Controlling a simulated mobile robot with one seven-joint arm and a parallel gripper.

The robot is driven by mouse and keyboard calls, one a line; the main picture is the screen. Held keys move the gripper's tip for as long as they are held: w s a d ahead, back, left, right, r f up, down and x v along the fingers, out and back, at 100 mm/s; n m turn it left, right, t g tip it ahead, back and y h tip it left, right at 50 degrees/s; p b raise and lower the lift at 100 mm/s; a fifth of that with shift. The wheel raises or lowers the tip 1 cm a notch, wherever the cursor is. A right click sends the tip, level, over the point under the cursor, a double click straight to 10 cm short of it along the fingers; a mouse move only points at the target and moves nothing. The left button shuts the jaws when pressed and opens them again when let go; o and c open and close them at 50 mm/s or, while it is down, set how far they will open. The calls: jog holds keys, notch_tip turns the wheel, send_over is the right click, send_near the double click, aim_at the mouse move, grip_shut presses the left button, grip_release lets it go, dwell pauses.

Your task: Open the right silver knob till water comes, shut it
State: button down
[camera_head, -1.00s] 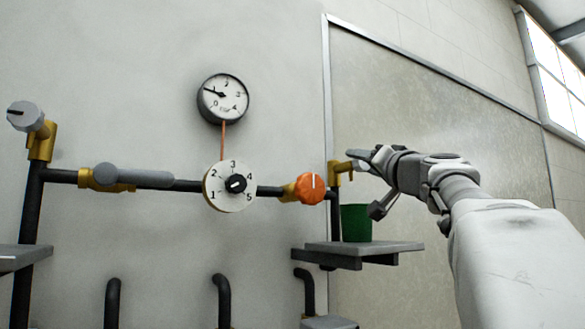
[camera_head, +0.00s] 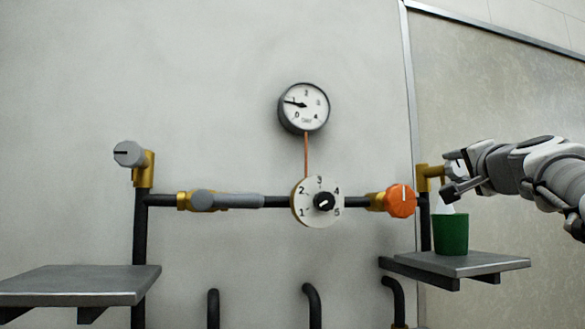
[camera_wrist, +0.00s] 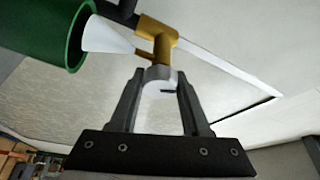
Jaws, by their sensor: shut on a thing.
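The right silver knob (camera_wrist: 158,74) sits on the end of a brass valve (camera_wrist: 157,37) and is between my fingers in the wrist view. My gripper (camera_head: 456,176) is shut on this knob, at the right of the head view. A white cone of water (camera_head: 443,205) runs from the brass outlet down to a green cup (camera_head: 451,235). The wrist view also shows the white water (camera_wrist: 105,36) reaching the mouth of the green cup (camera_wrist: 50,35). My fingers partly hide the knob in the head view.
The cup stands on a grey shelf (camera_head: 480,263). An orange knob (camera_head: 401,201), a numbered dial (camera_head: 308,212), a grey lever (camera_head: 225,201) and a left silver knob (camera_head: 129,154) are along the dark pipe. A gauge (camera_head: 304,108) hangs above. The left shelf (camera_head: 80,281) is empty.

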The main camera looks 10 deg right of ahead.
dwell(0.4)
jog(key=shift+c, duration=2)
grip_release()
